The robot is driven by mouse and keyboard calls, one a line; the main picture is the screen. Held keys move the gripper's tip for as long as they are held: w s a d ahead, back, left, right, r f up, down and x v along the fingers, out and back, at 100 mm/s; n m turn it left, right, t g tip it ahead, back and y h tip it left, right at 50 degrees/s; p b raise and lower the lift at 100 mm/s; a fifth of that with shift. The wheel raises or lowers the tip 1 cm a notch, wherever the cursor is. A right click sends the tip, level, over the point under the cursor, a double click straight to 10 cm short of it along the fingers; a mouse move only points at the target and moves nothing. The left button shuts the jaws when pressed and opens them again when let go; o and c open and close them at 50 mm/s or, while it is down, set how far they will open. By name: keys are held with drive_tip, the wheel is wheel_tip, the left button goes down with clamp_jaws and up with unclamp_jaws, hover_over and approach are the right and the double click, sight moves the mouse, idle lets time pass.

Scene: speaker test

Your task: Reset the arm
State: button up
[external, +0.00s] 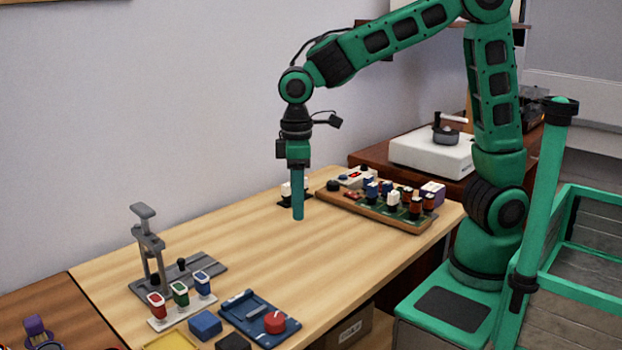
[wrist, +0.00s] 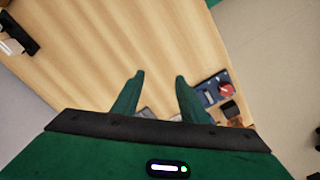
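My arm (external: 385,38) is green with black joints. It reaches out over the light wooden table (external: 240,240) and bends down at the wrist. My gripper (external: 297,216) points straight down above the table, seen edge-on in the external view. In the wrist view its two green fingers stand apart with only the wooden tabletop showing between their tips (wrist: 159,77). It is open and holds nothing.
A wooden tray (external: 400,219) of small parts lies right of my gripper. A grey press stand (external: 150,245), red, green and blue pieces, a blue block (external: 205,323) and a blue plate (external: 245,309) with a red knob (external: 275,322) stand front left. The table's middle is clear.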

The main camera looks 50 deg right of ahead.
drive_tip(key=s+d+r+m, duration=0.2)
drive_tip(key=d+m, duration=0.6)
drive_tip(key=d, duration=2)
drive_tip(key=s+d+f+m, duration=0.2)
drive_tip(key=s+d+m, duration=0.6)
drive_tip(key=s+d, duration=0.5)
drive_tip(key=s, duration=0.3)
drive_tip(key=shift+d, duration=0.25)
